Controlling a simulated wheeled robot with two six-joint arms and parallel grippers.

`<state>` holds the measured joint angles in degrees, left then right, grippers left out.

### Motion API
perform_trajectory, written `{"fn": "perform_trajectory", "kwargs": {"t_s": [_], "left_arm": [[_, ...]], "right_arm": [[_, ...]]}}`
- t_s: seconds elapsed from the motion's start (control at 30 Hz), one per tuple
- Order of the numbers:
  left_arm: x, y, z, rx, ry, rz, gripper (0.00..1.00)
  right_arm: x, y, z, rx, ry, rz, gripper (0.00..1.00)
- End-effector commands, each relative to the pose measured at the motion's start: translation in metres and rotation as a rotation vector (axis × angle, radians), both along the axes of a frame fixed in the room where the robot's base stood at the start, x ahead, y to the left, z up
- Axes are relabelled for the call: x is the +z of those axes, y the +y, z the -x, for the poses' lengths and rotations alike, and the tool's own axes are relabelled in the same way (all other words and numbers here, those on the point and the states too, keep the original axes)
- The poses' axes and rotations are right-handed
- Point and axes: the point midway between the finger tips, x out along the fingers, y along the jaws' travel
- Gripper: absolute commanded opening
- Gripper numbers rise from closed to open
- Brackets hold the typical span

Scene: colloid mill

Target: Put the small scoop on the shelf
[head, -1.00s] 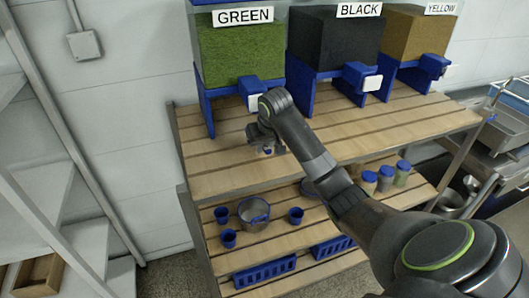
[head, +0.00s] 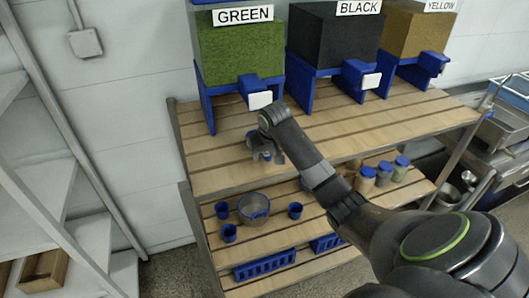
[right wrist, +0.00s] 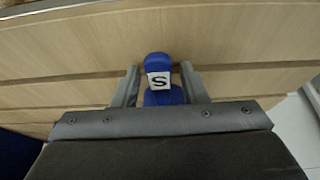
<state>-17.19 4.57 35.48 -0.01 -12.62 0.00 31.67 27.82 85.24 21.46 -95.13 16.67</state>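The small scoop (right wrist: 158,72), blue with a white label marked "S", shows in the right wrist view between my right gripper's fingers (right wrist: 160,84). A gap shows on each side of it, so the fingers look open around it. In the head view my right gripper (head: 265,157) is low over the front of the wooden table's top (head: 330,134), below the green container's outlet. The scoop is hidden or too small to make out there. A light grey shelf unit (head: 45,205) stands at the left. My left gripper is not in view.
Green (head: 240,50), black (head: 333,38) and yellow (head: 415,32) containers stand along the table's back. The table's top right is clear.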

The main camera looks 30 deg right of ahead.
Motion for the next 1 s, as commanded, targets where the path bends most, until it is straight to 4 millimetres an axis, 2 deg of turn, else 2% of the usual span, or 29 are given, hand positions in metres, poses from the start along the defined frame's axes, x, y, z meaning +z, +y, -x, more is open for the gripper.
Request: {"fn": "perform_trajectory", "kwargs": {"t_s": [0.2, 0.33, 0.67, 0.7, 0.8, 1.0], "left_arm": [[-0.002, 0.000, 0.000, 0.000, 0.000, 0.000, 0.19], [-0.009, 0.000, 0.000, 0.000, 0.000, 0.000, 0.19], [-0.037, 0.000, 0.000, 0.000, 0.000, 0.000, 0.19], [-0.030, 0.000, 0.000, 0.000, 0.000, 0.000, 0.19], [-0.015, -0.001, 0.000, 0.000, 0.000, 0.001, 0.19], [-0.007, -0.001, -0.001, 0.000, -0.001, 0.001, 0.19]], "right_arm": [[0.005, 0.000, 0.001, 0.001, -0.002, 0.001, 0.39], [0.019, 0.001, 0.006, 0.001, -0.006, 0.002, 0.39], [0.088, 0.008, 0.035, 0.001, -0.007, 0.004, 0.39], [0.098, 0.009, 0.038, 0.000, -0.003, 0.003, 0.39], [0.108, 0.010, 0.041, 0.000, 0.001, 0.001, 0.39], [0.114, 0.011, 0.044, 0.000, 0.000, 0.000, 0.39]]}}
